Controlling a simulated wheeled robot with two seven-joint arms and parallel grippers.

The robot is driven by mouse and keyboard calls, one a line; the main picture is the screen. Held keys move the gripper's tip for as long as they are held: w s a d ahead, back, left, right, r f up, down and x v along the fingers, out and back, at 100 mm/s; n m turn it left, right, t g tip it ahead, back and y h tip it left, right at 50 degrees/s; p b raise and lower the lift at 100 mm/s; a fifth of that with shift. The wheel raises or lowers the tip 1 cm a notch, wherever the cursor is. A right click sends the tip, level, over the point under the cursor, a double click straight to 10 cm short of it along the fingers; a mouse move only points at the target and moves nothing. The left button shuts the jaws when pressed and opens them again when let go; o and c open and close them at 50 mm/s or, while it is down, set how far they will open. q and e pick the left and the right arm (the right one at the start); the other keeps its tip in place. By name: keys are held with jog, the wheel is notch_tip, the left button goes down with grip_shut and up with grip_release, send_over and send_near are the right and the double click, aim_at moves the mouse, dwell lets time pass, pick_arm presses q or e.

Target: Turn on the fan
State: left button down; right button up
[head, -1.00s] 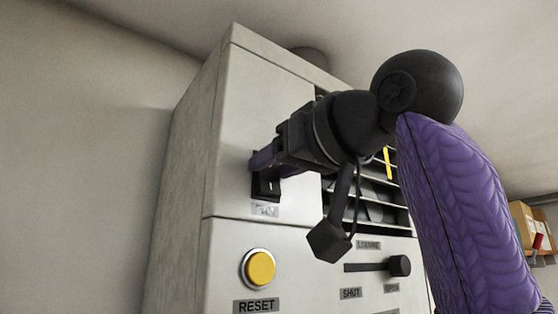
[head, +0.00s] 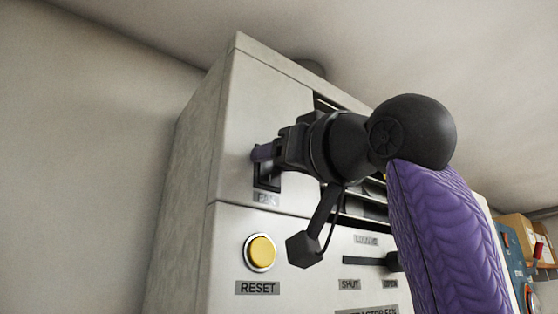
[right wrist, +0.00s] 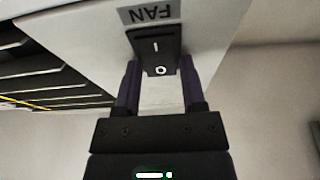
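The fan switch is a black rocker (head: 266,182) on the upper front of the pale cabinet, with a FAN label (head: 266,199) below it. The right wrist view shows the rocker (right wrist: 155,48) upside down, with its I mark nearer the FAN label (right wrist: 145,14) and its O mark nearer my gripper. I cannot tell which half is pressed in. My right gripper (right wrist: 160,72) is open and empty. Its two purple fingers stand either side of the rocker's O end; contact cannot be told. In the head view the gripper (head: 262,153) partly covers the switch's top. My left gripper is not in view.
A yellow RESET button (head: 261,252) sits below the switch. A black slide lever (head: 368,261) with SHUT and OPEN labels is to its right, partly behind my arm. Louvre slats (right wrist: 50,75) lie beside the switch. Blue equipment (head: 514,262) and boxes (head: 518,228) stand far right.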

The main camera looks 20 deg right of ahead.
jog(key=shift+o, duration=1.4)
jog(key=b+v, duration=0.5)
jog(key=v, duration=0.5)
jog(key=shift+b, duration=0.3)
